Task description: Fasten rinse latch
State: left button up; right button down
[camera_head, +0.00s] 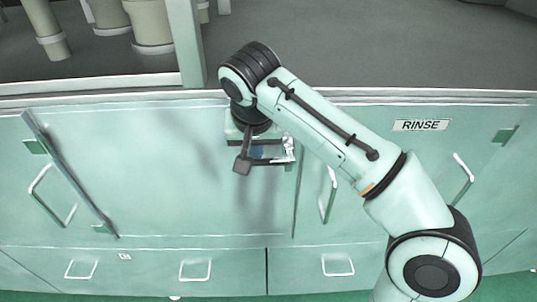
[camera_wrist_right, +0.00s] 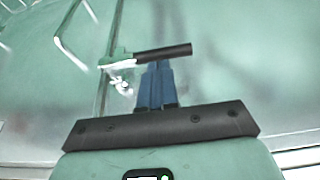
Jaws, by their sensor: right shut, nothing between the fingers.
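The rinse latch (camera_head: 288,148) is a small silver and green fitting at a seam between pale green panels. Its dark lever (camera_wrist_right: 165,52) points to the right in the wrist view. In the head view the lever lies sideways, partly crowded by my gripper. My right gripper (camera_head: 262,153) is at the latch, with its blue fingers (camera_wrist_right: 156,76) shut and empty. Their tips end just by the lever; I cannot tell whether they touch it. My left gripper is not in view.
The RINSE label (camera_head: 420,125) is on the panel right of my arm. Door handles (camera_head: 328,195) and drawer handles (camera_head: 195,270) stick out from the front. A dark diagonal bar (camera_head: 70,172) crosses the left panel. Cream cylinders (camera_head: 148,22) stand behind the ledge.

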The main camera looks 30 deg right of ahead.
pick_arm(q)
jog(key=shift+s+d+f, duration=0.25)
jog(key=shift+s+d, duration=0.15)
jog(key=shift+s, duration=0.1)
pick_arm(e)
jog(key=shift+x, duration=0.8)
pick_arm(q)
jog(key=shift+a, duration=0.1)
pick_arm(e)
jog(key=shift+a, duration=0.1)
